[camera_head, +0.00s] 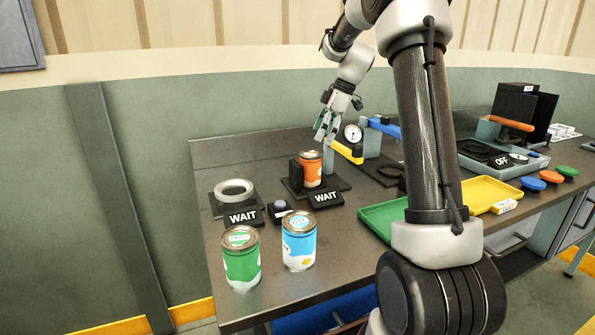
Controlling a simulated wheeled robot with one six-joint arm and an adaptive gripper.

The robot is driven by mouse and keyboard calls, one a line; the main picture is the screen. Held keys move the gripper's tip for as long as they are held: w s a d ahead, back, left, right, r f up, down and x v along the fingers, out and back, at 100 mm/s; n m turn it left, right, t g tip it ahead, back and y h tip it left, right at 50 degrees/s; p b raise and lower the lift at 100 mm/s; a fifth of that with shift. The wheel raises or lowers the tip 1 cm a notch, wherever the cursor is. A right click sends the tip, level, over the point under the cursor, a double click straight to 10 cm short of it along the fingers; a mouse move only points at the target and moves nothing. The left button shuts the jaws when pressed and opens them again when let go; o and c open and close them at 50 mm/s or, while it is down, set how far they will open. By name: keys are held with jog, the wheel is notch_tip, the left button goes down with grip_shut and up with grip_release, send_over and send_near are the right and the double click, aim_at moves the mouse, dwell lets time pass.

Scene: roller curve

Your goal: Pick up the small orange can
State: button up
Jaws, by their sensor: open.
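The small orange can (312,172) stands upright on a dark base plate, beside a black block, towards the back of the table. My gripper (323,134) is open and points down just above and slightly right of the can's top. Its fingers look empty. I cannot tell from this view whether the fingers are in front of or behind the can. The can's lid and most of its front show.
A green can (241,261) and a blue can (299,243) stand at the table's front left. "WAIT" signs (243,217), a grey ring (233,189) and a gauge stand with a yellow arm (347,152) are near the orange can. Green (384,219) and yellow (488,192) trays lie to the right.

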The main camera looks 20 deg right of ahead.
aim_at(312, 153)
jog(key=x, duration=0.8)
jog(key=shift+w+a, duration=0.1)
jog(key=shift+a, duration=0.1)
jog(key=c, duration=1.3)
jog(key=shift+r, duration=0.1)
